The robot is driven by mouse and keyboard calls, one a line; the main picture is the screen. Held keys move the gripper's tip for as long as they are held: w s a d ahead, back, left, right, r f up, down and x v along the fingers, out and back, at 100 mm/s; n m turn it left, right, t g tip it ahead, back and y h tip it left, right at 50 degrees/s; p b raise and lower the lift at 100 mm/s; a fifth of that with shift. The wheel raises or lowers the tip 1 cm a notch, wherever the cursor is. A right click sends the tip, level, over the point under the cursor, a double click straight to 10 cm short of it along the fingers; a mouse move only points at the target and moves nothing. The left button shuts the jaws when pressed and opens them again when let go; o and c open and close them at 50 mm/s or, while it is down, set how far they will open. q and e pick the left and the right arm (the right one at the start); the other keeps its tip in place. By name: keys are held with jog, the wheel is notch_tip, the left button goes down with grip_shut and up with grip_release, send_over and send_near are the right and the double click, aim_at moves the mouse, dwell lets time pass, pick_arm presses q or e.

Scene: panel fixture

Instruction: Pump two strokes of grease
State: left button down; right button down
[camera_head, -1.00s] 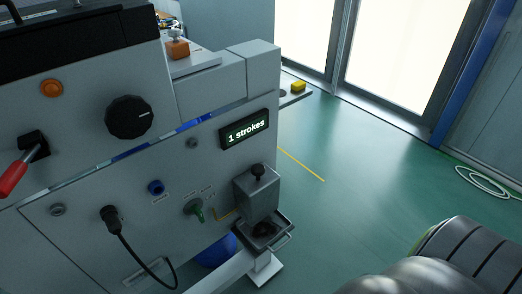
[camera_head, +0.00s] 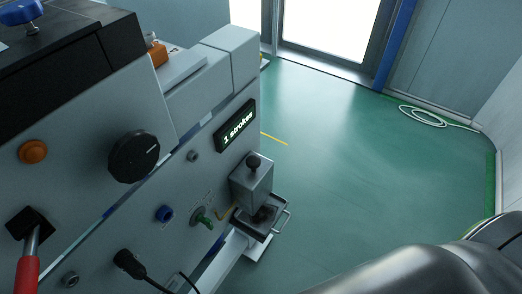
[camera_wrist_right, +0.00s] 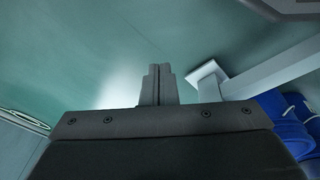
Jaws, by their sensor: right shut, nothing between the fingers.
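The grease pump (camera_head: 251,186) is a grey box on the panel's lower right, with a round black knob (camera_head: 253,161) on a short stem at its top. A small tray (camera_head: 277,224) with a wire handle sits beneath it and has something dark in it. The display (camera_head: 236,126) above the pump reads "1 strokes". My right gripper (camera_wrist_right: 157,82) is shut and empty in the right wrist view, over the green floor; the pump knob does not show there. In the head view a grey arm part shows at lower right, apart from the pump. My left gripper is not in view.
The panel carries a black dial (camera_head: 134,157), an orange button (camera_head: 33,151), a red-handled lever (camera_head: 28,268), a green valve (camera_head: 203,216) and a black cable plug (camera_head: 130,264). Blue cylindrical parts (camera_wrist_right: 285,120) and a pale strut (camera_wrist_right: 270,70) lie right of the gripper.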

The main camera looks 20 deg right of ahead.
jog(key=w+r+p, duration=0.3)
jog(key=w+r, duration=0.2)
jog(key=r, duration=0.8)
notch_tip(320, 180, up, 39)
jog(key=n+t+y+p, duration=0.4)
jog(key=n+y+p, duration=0.4)
jog(key=n, duration=1.1)
send_over(257, 161)
jog(key=shift+d, duration=0.1)
jog(key=shift+f, duration=0.1)
notch_tip(257, 161, down, 8)
jog(key=b, duration=0.7)
jog(key=shift+f+b, duration=0.35)
jog(key=shift+b, duration=0.1)
